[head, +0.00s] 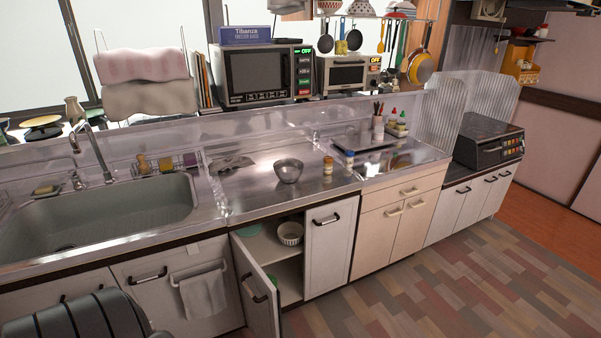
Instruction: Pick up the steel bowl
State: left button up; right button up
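The steel bowl (289,171) stands upright on the metal countertop (255,196), to the right of the sink. It is shiny grey and looks empty. Nothing touches it. Neither of my grippers shows in the head view.
Small bottles (328,167) stand right of the bowl, and a sink (100,222) lies left. Below, a cabinet door (256,287) hangs open, with a white bowl (290,233) inside. A microwave (266,73) stands behind. Counter around the bowl is mostly clear. A dark rounded shape (85,318) fills the lower left corner.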

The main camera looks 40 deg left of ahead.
aim_at(288, 170)
jog(key=i, duration=3.45)
jog(key=u, duration=1.35)
